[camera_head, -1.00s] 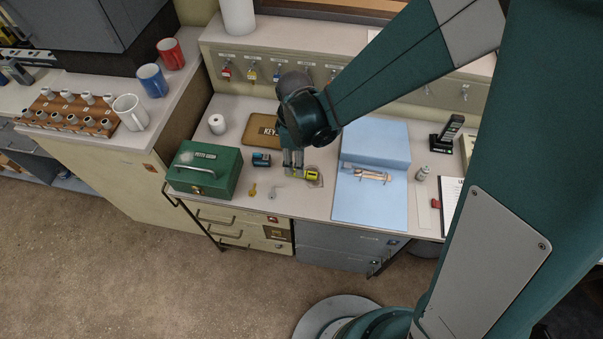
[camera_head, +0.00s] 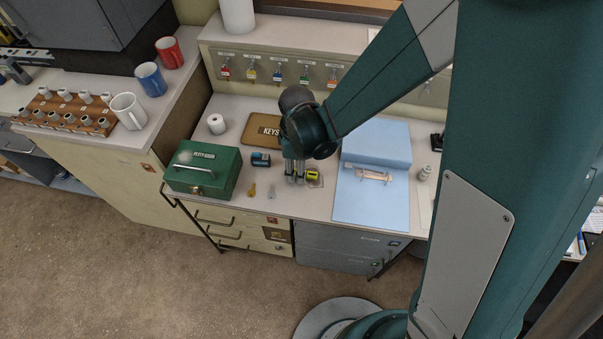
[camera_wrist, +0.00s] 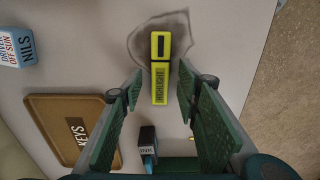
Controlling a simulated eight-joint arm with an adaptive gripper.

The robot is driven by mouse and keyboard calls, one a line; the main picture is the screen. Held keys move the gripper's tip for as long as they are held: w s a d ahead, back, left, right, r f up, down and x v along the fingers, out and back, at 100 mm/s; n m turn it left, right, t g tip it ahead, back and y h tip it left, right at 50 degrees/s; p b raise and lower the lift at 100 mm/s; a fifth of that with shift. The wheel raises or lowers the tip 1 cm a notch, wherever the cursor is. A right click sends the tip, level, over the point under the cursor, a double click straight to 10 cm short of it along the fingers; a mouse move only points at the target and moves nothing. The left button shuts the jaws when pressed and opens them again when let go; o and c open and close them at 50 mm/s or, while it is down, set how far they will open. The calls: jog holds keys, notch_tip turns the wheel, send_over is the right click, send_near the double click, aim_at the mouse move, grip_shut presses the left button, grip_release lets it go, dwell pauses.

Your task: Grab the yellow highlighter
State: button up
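The yellow highlighter (camera_wrist: 160,70) lies on the light counter over a grey smudge, in the wrist view between and just beyond my finger pads. In the head view the highlighter (camera_head: 312,175) shows just right of my fingertips, partly hidden by them. My gripper (camera_head: 295,178) points down at the counter beside it. In the wrist view my gripper (camera_wrist: 160,85) has its two green-padded fingers spread wide, with nothing between the pads touching them. I cannot tell the exact height of the fingertips above the counter.
A brown KEYS tray (camera_head: 262,130) and a small dark box (camera_head: 261,159) lie left of my gripper. A green cash box (camera_head: 204,170) stands further left. Two small keys (camera_head: 252,190) lie near the counter's front edge.

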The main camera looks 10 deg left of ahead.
jog(key=c, duration=0.7)
jog(key=shift+c, duration=0.2)
jog(key=shift+r, duration=0.15)
notch_tip(320, 180, up, 10)
jog(key=p, duration=0.2)
dwell(0.3)
dwell(0.5)
